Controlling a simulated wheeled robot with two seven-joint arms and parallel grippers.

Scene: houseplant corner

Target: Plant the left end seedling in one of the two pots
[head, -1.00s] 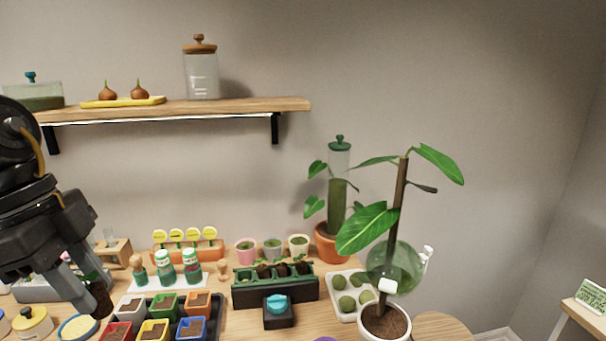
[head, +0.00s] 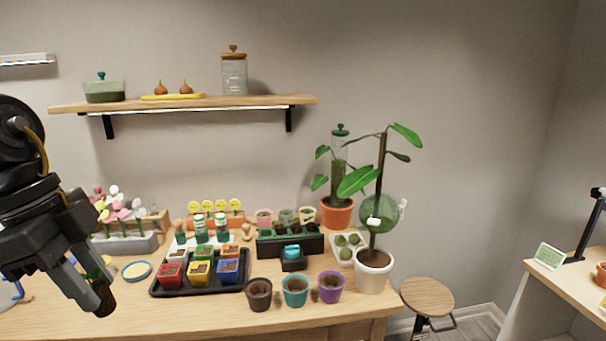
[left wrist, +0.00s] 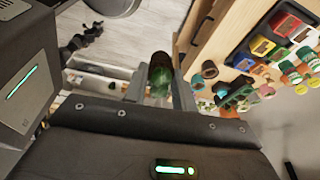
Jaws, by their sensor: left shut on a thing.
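My left gripper (head: 92,300) is shut on a seedling plug (head: 104,297), a dark soil plug held above the table's left front. In the left wrist view the seedling's green leaves (left wrist: 160,82) show between the fingers. Three small soil-filled pots stand along the table's front: a dark brown pot (head: 258,294), a teal pot (head: 295,291) and a purple pot (head: 331,288). All are to the right of the gripper and apart from it. The dark green seedling tray (head: 290,244) stands behind them. My right gripper is not in view.
A black tray (head: 240,281) of coloured square pots lies between my left gripper and the round pots. A tall plant in a white pot (head: 374,273) stands right of the purple pot. A wooden stool (head: 428,296) is beside the table. The table's front left is largely bare.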

